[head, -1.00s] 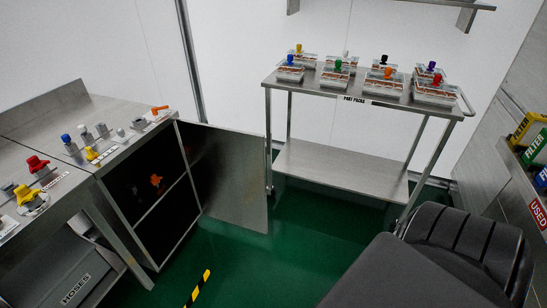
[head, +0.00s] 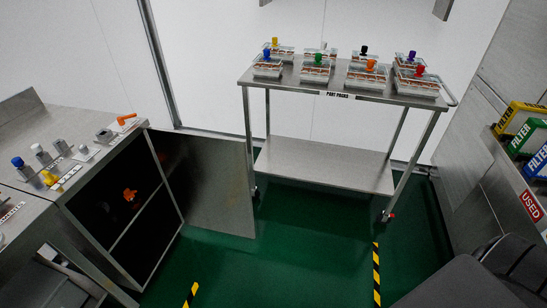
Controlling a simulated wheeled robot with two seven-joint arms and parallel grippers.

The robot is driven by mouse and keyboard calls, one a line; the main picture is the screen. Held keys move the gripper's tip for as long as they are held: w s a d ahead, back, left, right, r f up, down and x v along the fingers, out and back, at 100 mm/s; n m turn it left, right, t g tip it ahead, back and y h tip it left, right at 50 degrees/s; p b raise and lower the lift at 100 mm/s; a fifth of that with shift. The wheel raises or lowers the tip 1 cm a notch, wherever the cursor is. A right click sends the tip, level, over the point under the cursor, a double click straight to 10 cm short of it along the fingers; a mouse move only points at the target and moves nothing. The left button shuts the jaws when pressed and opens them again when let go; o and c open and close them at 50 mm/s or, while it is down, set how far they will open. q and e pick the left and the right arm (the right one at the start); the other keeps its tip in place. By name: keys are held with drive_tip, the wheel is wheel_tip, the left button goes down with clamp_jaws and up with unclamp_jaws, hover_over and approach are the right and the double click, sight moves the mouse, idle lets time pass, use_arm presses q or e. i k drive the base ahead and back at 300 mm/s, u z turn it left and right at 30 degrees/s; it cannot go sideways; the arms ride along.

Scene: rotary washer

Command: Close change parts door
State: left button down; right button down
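The change parts door appears to be the grey metal door (head: 215,185) of the cabinet (head: 75,168) on the left in the head view. It stands wide open, swung out to the right from the far edge of the cabinet front. The dark cabinet inside is exposed, with a shelf edge across it and an orange part (head: 130,195) in the upper space. No label for the door is readable. Neither of my grippers is in view, and nothing is seen touching the door.
A metal cart (head: 325,170) with several part packs stands behind and right of the door, close to its free edge. Filter boxes (head: 518,120) are at the right. Green floor (head: 290,265) with striped tape (head: 376,273) lies clear in front. Small parts stand on the cabinet top.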

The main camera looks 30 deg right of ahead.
sight(207, 176)
drive_tip(key=z, duration=0.15)
drive_tip(key=i, duration=1)
drive_tip(key=u, duration=0.65)
